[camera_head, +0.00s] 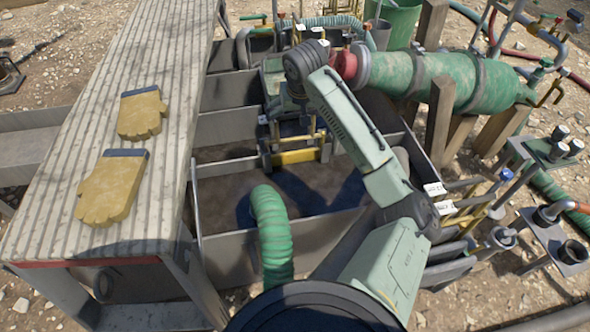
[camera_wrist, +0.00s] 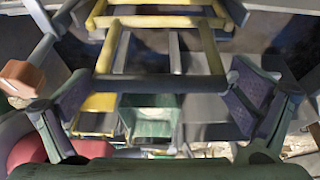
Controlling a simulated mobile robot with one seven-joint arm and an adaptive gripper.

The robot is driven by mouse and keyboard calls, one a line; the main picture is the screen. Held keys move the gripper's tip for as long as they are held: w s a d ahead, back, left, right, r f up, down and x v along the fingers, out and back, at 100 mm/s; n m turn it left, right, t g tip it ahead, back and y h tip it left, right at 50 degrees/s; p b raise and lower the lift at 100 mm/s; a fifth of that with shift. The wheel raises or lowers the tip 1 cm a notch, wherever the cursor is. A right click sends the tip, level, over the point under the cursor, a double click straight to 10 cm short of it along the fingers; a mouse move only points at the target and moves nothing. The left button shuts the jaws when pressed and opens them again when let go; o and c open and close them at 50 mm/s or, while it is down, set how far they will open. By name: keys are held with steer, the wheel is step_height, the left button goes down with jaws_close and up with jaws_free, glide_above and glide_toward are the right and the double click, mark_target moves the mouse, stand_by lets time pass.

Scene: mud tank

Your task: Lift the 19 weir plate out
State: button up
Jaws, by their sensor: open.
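A yellow handle frame with a grey crossbar (camera_wrist: 160,83) lies between my fingers in the wrist view; it appears to belong to a weir plate. In the head view its yellow bar (camera_head: 297,157) shows in the middle of the mud tank (camera_head: 225,128). My gripper (camera_head: 296,148) is open around this frame, with one finger at each side; it also shows in the wrist view (camera_wrist: 162,95). Gaps show between the fingers and the frame. I cannot read a 19 on it, and the plate's lower part is hidden.
A ribbed walkway (camera_head: 110,150) with two yellow gloves runs along the left. A green hose (camera_head: 271,232) rises in the near compartment. A large green pipe (camera_head: 440,80) crosses at upper right. Small white tags (camera_head: 434,189) mark plates at the right wall.

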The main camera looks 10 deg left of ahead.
steer(key=c, duration=1.7)
